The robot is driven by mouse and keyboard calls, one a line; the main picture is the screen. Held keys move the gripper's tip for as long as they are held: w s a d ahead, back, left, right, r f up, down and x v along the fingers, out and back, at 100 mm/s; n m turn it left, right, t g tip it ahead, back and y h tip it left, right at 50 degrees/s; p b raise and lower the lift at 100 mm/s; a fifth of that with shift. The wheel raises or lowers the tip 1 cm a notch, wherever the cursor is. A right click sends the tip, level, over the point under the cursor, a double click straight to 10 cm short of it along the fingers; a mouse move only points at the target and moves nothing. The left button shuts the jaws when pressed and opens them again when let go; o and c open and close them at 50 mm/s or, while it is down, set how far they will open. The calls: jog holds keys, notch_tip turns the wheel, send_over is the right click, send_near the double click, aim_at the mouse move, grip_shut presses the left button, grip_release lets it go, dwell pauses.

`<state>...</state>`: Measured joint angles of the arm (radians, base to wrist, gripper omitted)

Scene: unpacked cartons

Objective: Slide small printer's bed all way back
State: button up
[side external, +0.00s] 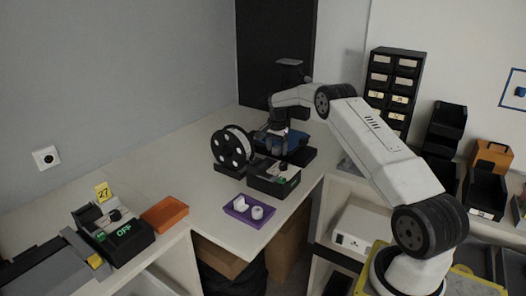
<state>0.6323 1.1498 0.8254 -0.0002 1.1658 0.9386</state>
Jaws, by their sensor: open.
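The small printer (303,157) stands at the back corner of the counter, with a black base and a dark upright part behind. Its blue bed (296,138) shows low on the base, partly covered by my gripper. My gripper (279,150) reaches down at the front left of the blue bed, with its jaws open. The fingertips are small and dark here, and I cannot tell whether they touch the bed. No object shows held between them.
A filament spool (232,148) stands left of the printer, and a black control box (273,178) sits in front. A purple tray (237,213) with white rolls is nearer the edge. An orange tray (164,214) lies farther left. A black drawer cabinet (395,85) stands right.

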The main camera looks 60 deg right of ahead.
jog(key=shift+r, duration=3.9)
jog(key=shift+c, duration=0.2)
jog(key=shift+s+f, duration=0.15)
grip_shut()
jog(key=s+f+m+t, duration=0.1)
jog(key=s+m+t, duration=0.8)
jog(key=s+m, duration=0.6)
jog(key=m, duration=0.3)
